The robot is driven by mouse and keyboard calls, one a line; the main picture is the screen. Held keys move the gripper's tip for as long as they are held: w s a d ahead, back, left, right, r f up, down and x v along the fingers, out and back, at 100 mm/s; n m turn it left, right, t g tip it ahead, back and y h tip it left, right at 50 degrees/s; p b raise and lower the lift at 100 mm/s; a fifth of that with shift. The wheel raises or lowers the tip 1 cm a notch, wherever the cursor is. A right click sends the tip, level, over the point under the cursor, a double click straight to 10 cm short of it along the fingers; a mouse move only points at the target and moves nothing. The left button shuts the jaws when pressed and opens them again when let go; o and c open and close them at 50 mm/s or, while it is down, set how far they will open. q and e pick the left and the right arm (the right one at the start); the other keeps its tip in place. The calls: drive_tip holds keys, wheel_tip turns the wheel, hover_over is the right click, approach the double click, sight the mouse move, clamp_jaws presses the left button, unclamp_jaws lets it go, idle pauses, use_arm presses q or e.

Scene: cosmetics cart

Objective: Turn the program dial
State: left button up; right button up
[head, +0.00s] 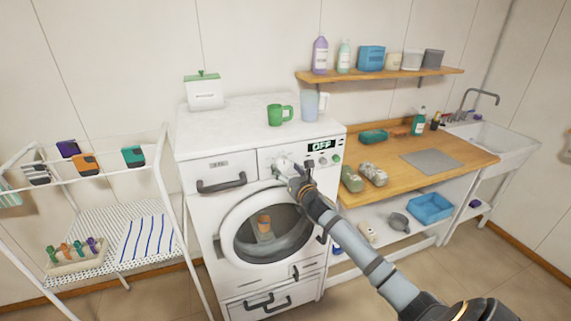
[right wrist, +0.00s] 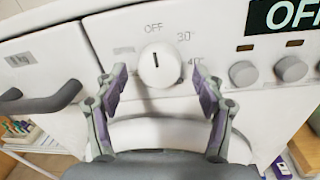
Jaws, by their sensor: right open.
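The white round program dial (right wrist: 161,66) sits on the washing machine's front panel. Its dark line points up toward the OFF mark, with 30° and 40° marks to its right. My right gripper (right wrist: 160,84) is open, one finger on each side of the dial, with gaps between the pads and the knob. In the head view my right gripper (head: 289,170) is in front of the panel and partly hides the dial. The machine's display (head: 320,146) reads OFF. My left gripper is not in view.
Two smaller grey knobs (right wrist: 268,72) sit right of the dial under the display. The drawer handle (head: 221,183) is at left. The round door (head: 229,236) is below. A green mug (head: 278,115) and a clear jug (head: 313,105) stand on top.

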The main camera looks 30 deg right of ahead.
drive_tip(key=shift+w+d, duration=0.1)
drive_tip(key=shift+w, duration=0.4)
drive_tip(key=shift+c, duration=0.2)
drive_tip(key=c, duration=1.1)
